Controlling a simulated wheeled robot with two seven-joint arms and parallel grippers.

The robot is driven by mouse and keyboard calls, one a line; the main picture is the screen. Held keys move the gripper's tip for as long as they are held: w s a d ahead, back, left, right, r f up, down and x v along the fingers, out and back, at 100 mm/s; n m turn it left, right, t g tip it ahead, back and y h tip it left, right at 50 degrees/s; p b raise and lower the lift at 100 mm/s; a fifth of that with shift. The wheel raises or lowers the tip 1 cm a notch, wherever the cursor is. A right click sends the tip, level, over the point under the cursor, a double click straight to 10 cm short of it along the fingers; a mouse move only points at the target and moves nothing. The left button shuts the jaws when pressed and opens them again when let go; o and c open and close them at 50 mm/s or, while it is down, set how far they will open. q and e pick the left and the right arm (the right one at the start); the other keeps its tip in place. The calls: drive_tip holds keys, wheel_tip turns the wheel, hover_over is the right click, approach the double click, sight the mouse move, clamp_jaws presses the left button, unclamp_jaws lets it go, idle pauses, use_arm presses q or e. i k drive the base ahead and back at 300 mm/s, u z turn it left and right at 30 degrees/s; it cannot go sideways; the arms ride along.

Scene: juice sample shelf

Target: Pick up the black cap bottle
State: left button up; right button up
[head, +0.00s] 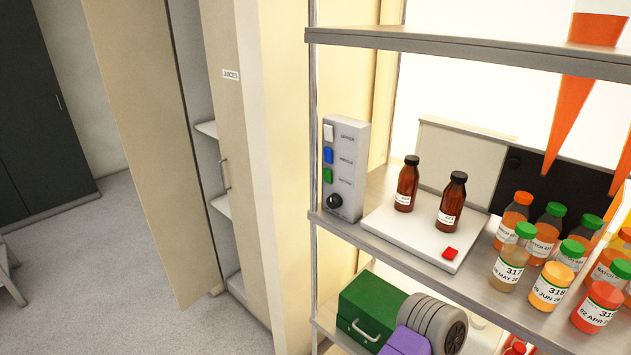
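Two brown bottles with black caps stand upright on a white flat plate (385,225) on the middle shelf. The left black cap bottle (406,186) is a little farther back, and the right black cap bottle (452,205) is nearer. Both carry white labels low on the body. Neither of my grippers shows in the head view.
Several juice bottles (552,287) with green or orange caps crowd the right. The upper shelf (450,48) hangs above. An open cabinet (215,160) stands left.

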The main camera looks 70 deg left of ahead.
sight(409, 176)
drive_tip(key=u, duration=1.9)
